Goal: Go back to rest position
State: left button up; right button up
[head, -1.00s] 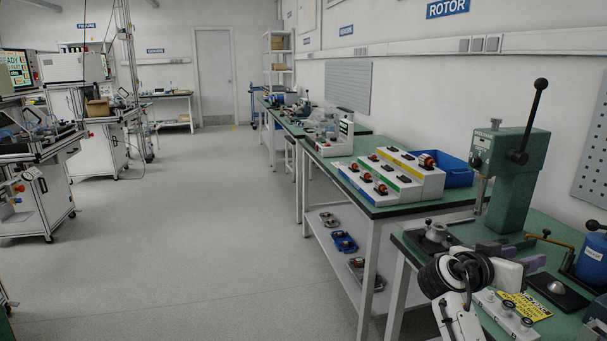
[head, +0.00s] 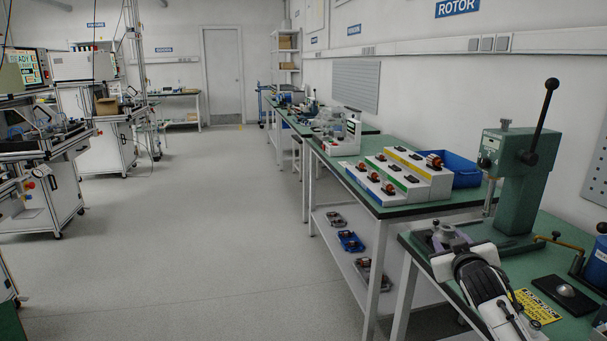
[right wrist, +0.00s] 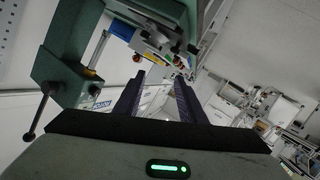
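My right gripper (head: 444,240) is over the front of the green workbench at the lower right of the head view, left of the green press. Its white body points away from me. In the right wrist view its two dark purple fingers (right wrist: 158,90) stand apart with nothing held between them. My left gripper is not in view.
The green lever press (head: 516,180) stands close to the right of my right gripper, and also shows upside down in the right wrist view (right wrist: 72,50). A yellow label (head: 537,306) and a black pad (head: 563,294) lie on the bench. A stepped parts rack (head: 432,183) and blue bin (head: 462,172) stand beyond.

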jog(key=w+a+r+n+t+y, duration=0.1)
jog(key=a+r+t+y, duration=0.15)
jog(key=a, duration=0.25)
jog(key=s+a+f+g+y, duration=0.1)
jog(key=s+a+f, duration=0.3)
jog(key=s+f, duration=0.3)
jog(key=s+a+f+n+g+y, duration=0.1)
jog(key=s+a+f+g, duration=0.15)
jog(key=s+f, duration=0.45)
jog(key=s+a+f+g+y, duration=0.1)
jog(key=s+a+f, duration=0.25)
jog(key=f, duration=0.65)
jog(key=s+a+f+g, duration=0.1)
jog(key=s+a+f, duration=0.2)
jog(key=s, duration=0.6)
jog(key=s+a+f+g+y, duration=0.1)
jog(key=s+a+f, duration=0.2)
jog(key=s, duration=0.6)
jog(key=s+a+f+g, duration=0.2)
jog(key=s+a+f, duration=0.2)
jog(key=s, duration=0.5)
jog(key=shift+f+m+y, duration=0.35)
jog(key=shift+f+m, duration=0.05)
jog(key=shift+f, duration=0.05)
